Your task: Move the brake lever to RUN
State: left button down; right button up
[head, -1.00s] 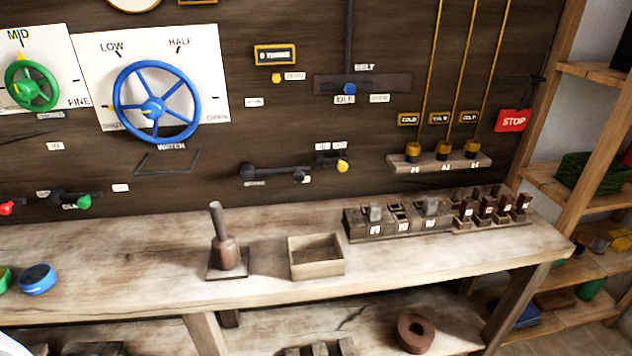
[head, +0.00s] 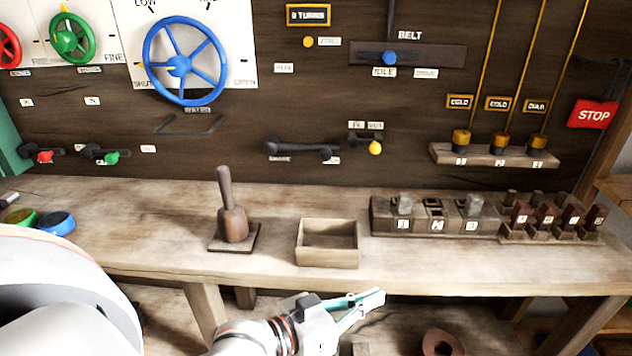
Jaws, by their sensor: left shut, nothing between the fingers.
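A black lever (head: 300,148), which looks like the brake lever, lies nearly level on the dark wall panel above the bench. Its thick end is at the left and its knob at the right. Small labels sit just below both ends and another pale label (head: 284,68) is above it; their words are too blurred to read surely. My left gripper (head: 372,300) is shut and empty, low in front of the bench's front edge, well below and apart from the lever. My right gripper is not in view.
The bench (head: 165,215) carries a wooden mallet-like tool (head: 232,222), an open wooden box (head: 328,258) and a rack of blocks (head: 385,228). A small yellow-knobbed lever (head: 374,148) is right of the black lever. The blue wheel (head: 180,66) is upper left.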

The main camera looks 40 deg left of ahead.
pick_arm(q)
jog(key=w+a+r+n+t+y, duration=0.1)
jog(key=w+a+r+n+t, duration=0.15)
jog(key=r+n+t, duration=0.6)
jog(key=w+a+r+n+t, duration=0.1)
jog(key=a+r+n, duration=0.4)
jog(key=r, duration=0.8)
jog(key=w+a+r+n+y, duration=0.3)
jog(key=a+n+y, duration=0.6)
jog(key=n+y, duration=0.6)
jog(key=w+a+f+n+g, duration=0.3)
jog(key=f+n+g, duration=0.2)
jog(key=n, duration=0.3)
jog(key=w+a+f+n+g+h, duration=0.1)
jog(key=w+a+f+n+g, duration=0.2)
jog(key=f+n, duration=0.4)
jog(key=shift+w+a+n+g, duration=0.5)
jog(key=shift+a+g, duration=0.3)
jog(key=shift+g, duration=0.35)
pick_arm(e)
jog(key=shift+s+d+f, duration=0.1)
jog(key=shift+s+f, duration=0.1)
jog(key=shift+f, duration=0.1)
pick_arm(q)
jog(key=shift+f, duration=0.1)
